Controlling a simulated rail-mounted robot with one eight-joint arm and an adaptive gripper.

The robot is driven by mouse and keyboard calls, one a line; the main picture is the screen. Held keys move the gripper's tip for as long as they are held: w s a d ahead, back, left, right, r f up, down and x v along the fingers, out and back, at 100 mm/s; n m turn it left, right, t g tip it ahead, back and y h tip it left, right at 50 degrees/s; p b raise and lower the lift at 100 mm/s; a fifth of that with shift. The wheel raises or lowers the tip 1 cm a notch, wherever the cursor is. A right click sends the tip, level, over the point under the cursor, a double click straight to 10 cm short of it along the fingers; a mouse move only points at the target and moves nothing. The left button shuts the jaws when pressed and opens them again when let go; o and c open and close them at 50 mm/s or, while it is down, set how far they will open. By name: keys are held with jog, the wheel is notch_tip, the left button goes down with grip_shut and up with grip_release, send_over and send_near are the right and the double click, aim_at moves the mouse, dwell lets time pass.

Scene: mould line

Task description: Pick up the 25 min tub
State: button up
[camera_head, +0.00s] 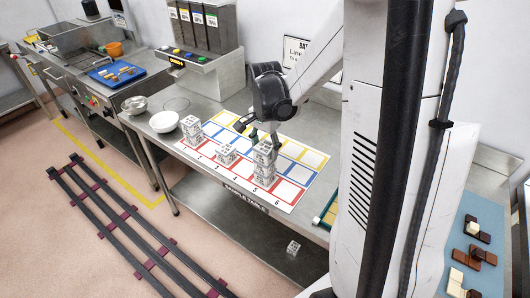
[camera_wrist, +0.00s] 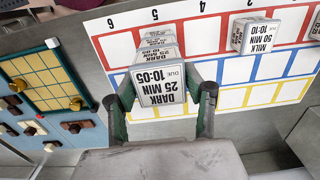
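The 25 min tub (camera_wrist: 160,88) is a white cube labelled "DARK 25 MIN DUE 10:05". It is the top tub of a stack, and it shows in the head view (camera_head: 264,149) at the stack's upper end. My gripper (camera_wrist: 162,93) is open, with one dark fingertip on each side of the tub. A small gap shows at the right finger; contact at the left finger cannot be told. In the head view my gripper (camera_head: 263,138) points down just above the stack. Lower tubs (camera_head: 264,178) of the stack are partly hidden in the wrist view.
A "MILK 50 MIN" tub (camera_wrist: 256,35) stands apart on the numbered colour-grid mat (camera_head: 292,191). One tub (camera_head: 293,248) lies on the lower shelf.

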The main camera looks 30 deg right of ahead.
aim_at(263, 148)
jog(key=c, duration=0.5)
jog(key=shift+r, duration=0.1)
jog(key=shift+r, duration=0.5)
jog(key=r, duration=0.1)
jog(key=a+r+b, duration=0.1)
jog(key=r, duration=0.1)
jog(key=shift+s+r, duration=0.2)
jog(key=s+a+r, duration=0.3)
jog(key=a+r, duration=0.4)
jog(key=a, duration=0.3)
notch_tip(263, 148, up, 6)
jog(key=p, duration=0.3)
jog(key=shift+s+r, duration=0.15)
jog(key=shift+r, duration=0.05)
